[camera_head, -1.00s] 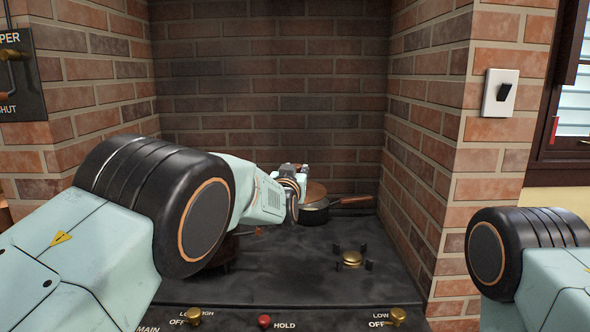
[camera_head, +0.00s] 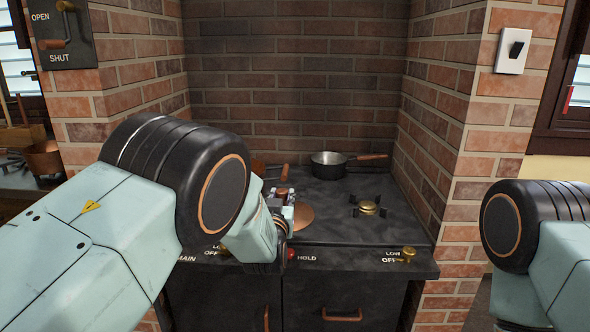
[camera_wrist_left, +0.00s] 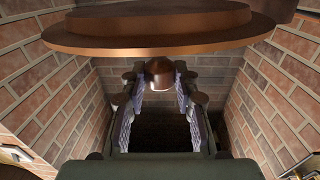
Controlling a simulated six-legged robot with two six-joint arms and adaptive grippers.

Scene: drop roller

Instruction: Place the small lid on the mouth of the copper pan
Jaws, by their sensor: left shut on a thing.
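The small lid (camera_head: 304,217), a flat copper disc, is held at the front of the stove top, partly hidden by my left gripper (camera_head: 284,194). In the left wrist view the lid (camera_wrist_left: 160,41) spans the top, and a round copper knob (camera_wrist_left: 160,72) sits between the fingers of my left gripper (camera_wrist_left: 157,92). That gripper is shut on the lid. The copper pan (camera_head: 258,168) shows only in part behind my left arm, with a copper handle (camera_head: 285,172) beside it; its mouth is hidden. My right gripper is out of view.
A dark pan with a pale interior (camera_head: 329,163) stands at the back of the stove. A brass burner (camera_head: 368,208) with dark posts is free at the right. Brick walls enclose the back and sides. Knobs line the front edge.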

